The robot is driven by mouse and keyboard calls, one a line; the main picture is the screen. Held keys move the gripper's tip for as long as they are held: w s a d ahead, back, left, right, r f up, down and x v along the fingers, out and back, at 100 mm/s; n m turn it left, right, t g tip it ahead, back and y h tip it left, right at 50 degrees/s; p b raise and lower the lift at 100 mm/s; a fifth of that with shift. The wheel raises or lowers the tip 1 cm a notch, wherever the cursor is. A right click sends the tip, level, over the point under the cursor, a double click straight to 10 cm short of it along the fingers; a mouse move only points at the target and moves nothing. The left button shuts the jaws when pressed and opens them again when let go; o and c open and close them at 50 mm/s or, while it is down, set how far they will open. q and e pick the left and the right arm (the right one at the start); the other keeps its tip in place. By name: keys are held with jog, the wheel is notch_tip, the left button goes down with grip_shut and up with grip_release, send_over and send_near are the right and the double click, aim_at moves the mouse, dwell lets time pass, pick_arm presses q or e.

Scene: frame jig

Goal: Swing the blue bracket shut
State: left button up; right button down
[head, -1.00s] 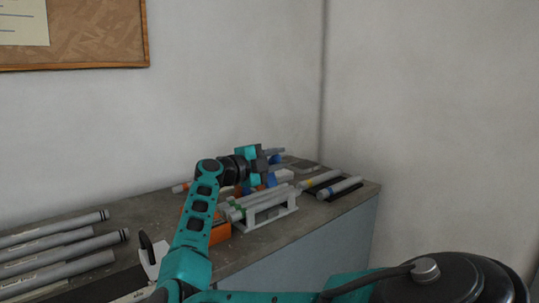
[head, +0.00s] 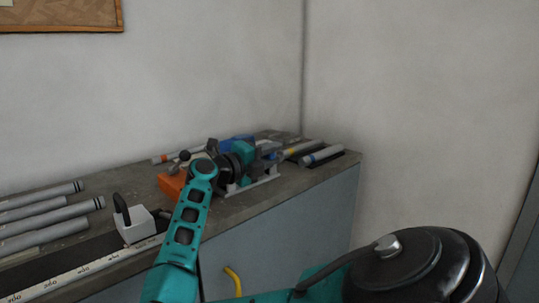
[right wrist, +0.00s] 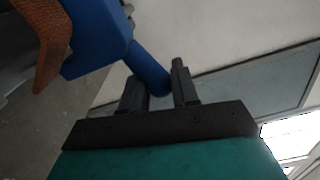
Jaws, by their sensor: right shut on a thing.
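The blue bracket (head: 236,141) is on the jig at the far end of the bench, partly hidden behind my right arm. In the right wrist view the bracket (right wrist: 95,38) fills the upper left, with a round blue bar (right wrist: 148,70) sticking out from it. My right gripper (right wrist: 160,88) has its two dark fingers on either side of this bar and is shut on it. In the head view the right gripper (head: 262,152) is small and partly hidden by its own wrist. My left gripper is not in view.
An orange block (head: 172,185) and a pale rack (head: 262,183) are close to my right wrist. Several grey tubes (head: 45,228) lie at the left. A white block with a black handle (head: 133,228) stands on the bench. Grey tubes (head: 320,155) lie at the far right.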

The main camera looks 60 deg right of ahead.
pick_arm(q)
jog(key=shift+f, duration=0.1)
pick_arm(e)
jog(key=shift+f, duration=0.25)
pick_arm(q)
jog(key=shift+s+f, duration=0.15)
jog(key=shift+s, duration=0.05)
pick_arm(e)
jog(key=c, duration=0.9)
grip_release()
jog(key=shift+r, duration=0.1)
